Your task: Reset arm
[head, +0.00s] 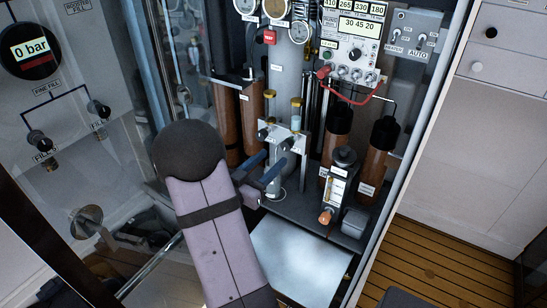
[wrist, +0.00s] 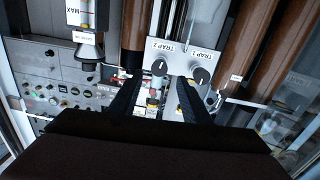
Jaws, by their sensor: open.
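My gripper (head: 275,161) is open, with its two blue fingers apart and pointing at the small white trap panel (head: 283,136) in the middle of the cabinet. In the wrist view my gripper (wrist: 156,88) shows its two dark fingers with nothing held between them. The panel, labelled TRAP 1 and TRAP 2, also shows there (wrist: 185,52) with two black knobs, the left knob (wrist: 160,67) and the right knob (wrist: 201,76). The fingertips appear just below the knobs. I cannot tell whether a finger touches the panel.
Brown cylinders (head: 376,162) stand on both sides of the panel. A small flow meter (head: 337,188) with an orange knob stands to the right. A red hose (head: 357,99) hangs below the display box. A glass door and a fill panel (head: 62,116) lie left.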

